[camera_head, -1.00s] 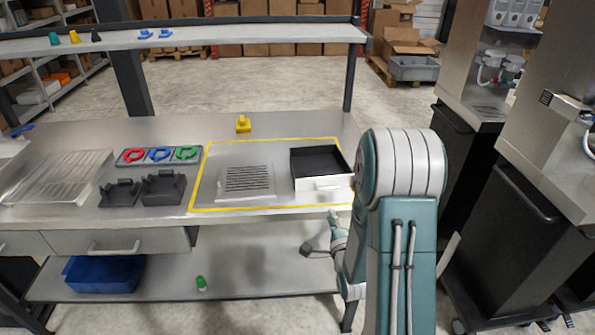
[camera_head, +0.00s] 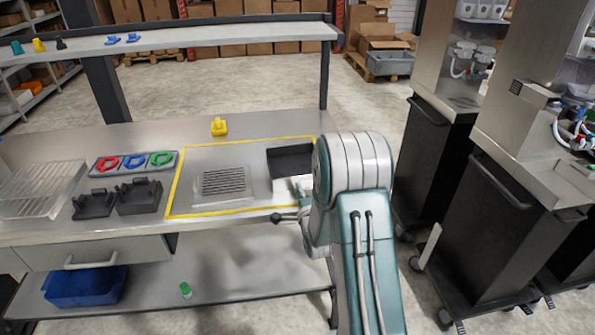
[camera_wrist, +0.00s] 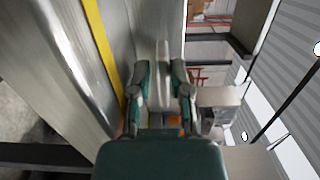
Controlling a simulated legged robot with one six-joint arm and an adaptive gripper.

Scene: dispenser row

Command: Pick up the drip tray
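The drip tray (camera_head: 290,157) is a black open box with a white front, at the right end of the yellow-outlined area on the bench. My arm hides its right side and part of its front. My gripper (camera_head: 294,202) is at the tray's front, by the bench edge. In the wrist view my gripper (camera_wrist: 162,78) has its two fingers spread apart. A pale upright bar, perhaps the tray's handle (camera_wrist: 162,58), shows between the fingers. I cannot tell whether they touch it.
A slotted grille plate (camera_head: 224,182) lies left of the tray. A yellow piece (camera_head: 219,126) stands behind the outline. Black holders (camera_head: 138,196) and a coloured-ring panel (camera_head: 134,162) are further left. Dark-fronted cabinets (camera_head: 436,160) stand to the right, across a floor gap.

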